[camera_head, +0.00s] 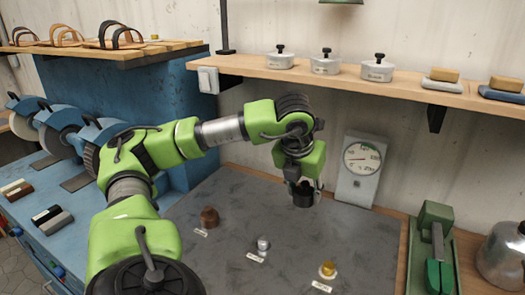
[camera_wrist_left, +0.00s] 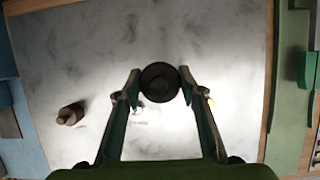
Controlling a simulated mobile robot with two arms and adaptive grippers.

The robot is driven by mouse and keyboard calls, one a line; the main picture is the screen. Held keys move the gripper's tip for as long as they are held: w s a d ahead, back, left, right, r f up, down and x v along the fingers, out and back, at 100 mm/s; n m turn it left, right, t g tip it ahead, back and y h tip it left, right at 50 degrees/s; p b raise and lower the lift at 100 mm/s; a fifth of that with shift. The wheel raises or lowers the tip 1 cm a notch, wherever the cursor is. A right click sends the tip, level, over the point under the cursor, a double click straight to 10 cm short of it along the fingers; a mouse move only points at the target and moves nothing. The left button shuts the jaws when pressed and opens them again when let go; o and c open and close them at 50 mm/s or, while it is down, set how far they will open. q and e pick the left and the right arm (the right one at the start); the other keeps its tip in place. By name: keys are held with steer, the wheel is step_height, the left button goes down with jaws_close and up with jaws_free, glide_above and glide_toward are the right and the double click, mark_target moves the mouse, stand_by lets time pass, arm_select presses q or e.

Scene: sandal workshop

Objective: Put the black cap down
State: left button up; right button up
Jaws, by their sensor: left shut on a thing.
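My left gripper (camera_head: 304,188) is shut on the black cap (camera_head: 303,197), with one finger on each side of it. In the left wrist view the round black cap (camera_wrist_left: 160,83) sits between the two fingertips (camera_wrist_left: 160,76). The cap appears to be above the far part of the grey work mat (camera_head: 225,255); the gap below it is hard to judge. My right gripper is not in view.
On the mat, each by a label, are a brown piece (camera_head: 209,217), a small silver piece (camera_head: 263,244) and a yellow-topped piece (camera_head: 328,269). A dial gauge (camera_head: 361,165) stands behind. A green tool (camera_head: 436,245) and a metal pot (camera_head: 503,255) are at right.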

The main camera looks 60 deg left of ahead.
arm_select(q)
steer(key=shift+a+r+n+y, duration=0.3)
steer(key=shift+a+n+y, duration=0.1)
steer(key=shift+a+n, duration=0.6)
steer(key=shift+w+n, duration=0.2)
steer(key=shift+n, duration=0.1)
steer(key=w+a+f+p, duration=0.2)
steer(key=w+f+p, duration=0.2)
steer(key=w, duration=0.5)
glide_above(321, 204)
steer(key=s+d, duration=0.1)
steer(key=s, duration=0.1)
steer(key=f, duration=0.5)
steer(key=shift+w+p, duration=0.2)
steer(key=shift+p, duration=0.15)
steer(key=shift+w+f+g, duration=0.15)
steer(key=shift+f+g, duration=0.1)
steer(key=shift+g, duration=0.05)
step_height(321, 204, down, 3)
steer(key=shift+w+r+p, duration=0.1)
steer(key=shift+w+p, duration=0.05)
steer(key=shift+p, duration=0.8)
steer(key=shift+a+f, duration=0.1)
steer(key=shift+f, duration=0.2)
steer(key=o, duration=0.9)
steer(key=shift+o, duration=0.2)
